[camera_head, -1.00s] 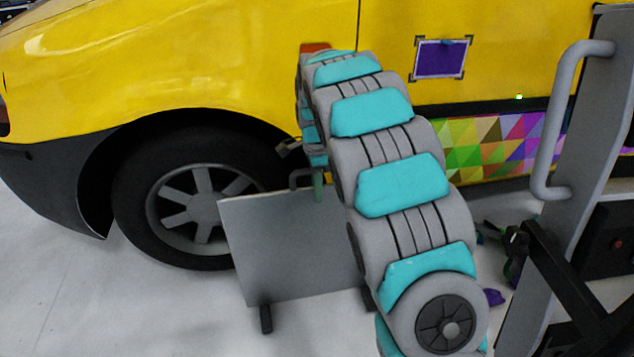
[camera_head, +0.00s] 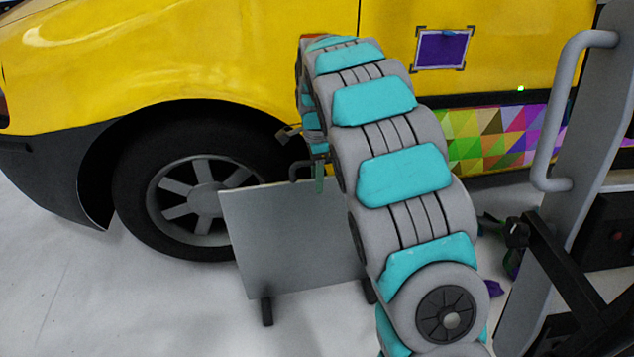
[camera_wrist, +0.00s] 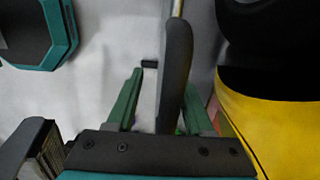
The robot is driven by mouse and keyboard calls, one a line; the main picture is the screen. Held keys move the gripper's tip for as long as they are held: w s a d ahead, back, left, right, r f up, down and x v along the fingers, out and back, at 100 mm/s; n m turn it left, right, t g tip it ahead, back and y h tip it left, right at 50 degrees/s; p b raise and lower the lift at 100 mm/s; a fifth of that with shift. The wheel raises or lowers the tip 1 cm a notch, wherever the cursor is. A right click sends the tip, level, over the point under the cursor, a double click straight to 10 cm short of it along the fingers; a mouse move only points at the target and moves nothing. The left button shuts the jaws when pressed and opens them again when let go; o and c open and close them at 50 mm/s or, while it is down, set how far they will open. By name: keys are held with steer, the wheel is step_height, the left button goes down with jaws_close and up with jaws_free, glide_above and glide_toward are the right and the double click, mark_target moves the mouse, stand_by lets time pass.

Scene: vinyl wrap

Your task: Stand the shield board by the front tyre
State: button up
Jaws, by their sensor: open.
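The shield board (camera_head: 290,240) is a flat grey panel with dark feet. It stands upright on the floor in front of the rear part of the front tyre (camera_head: 135,200), and its left edge overlaps the wheel in the head view. My gripper (camera_head: 319,178) is at that handle, partly hidden by my arm. In the wrist view my gripper (camera_wrist: 162,95) is open, with one green finger on each side of the dark handle (camera_wrist: 176,65). A gap shows at the left finger; the right side is partly hidden.
The yellow van (camera_head: 200,60) fills the back, with a purple patch (camera_head: 441,49) on its door and a coloured triangle pattern (camera_head: 490,140) low on its side. A grey frame with a handle (camera_head: 570,110) stands at the right. The floor (camera_head: 120,295) at front left is clear.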

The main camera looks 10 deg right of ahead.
step_height(320, 180, up, 9)
steer(key=shift+r, duration=0.7)
steer(key=s+d+n, duration=0.1)
steer(key=s+n, duration=0.8)
steer(key=s, duration=1.3)
steer(key=s+f+n, duration=0.3)
steer(key=s+n, duration=0.1)
steer(key=s, duration=0.6)
steer(key=s+a+f+n+g, duration=0.1)
steer(key=s+f+n, duration=0.3)
steer(key=s, duration=0.7)
steer(key=shift+s+n+g, duration=0.3)
steer(key=shift+n, duration=0.2)
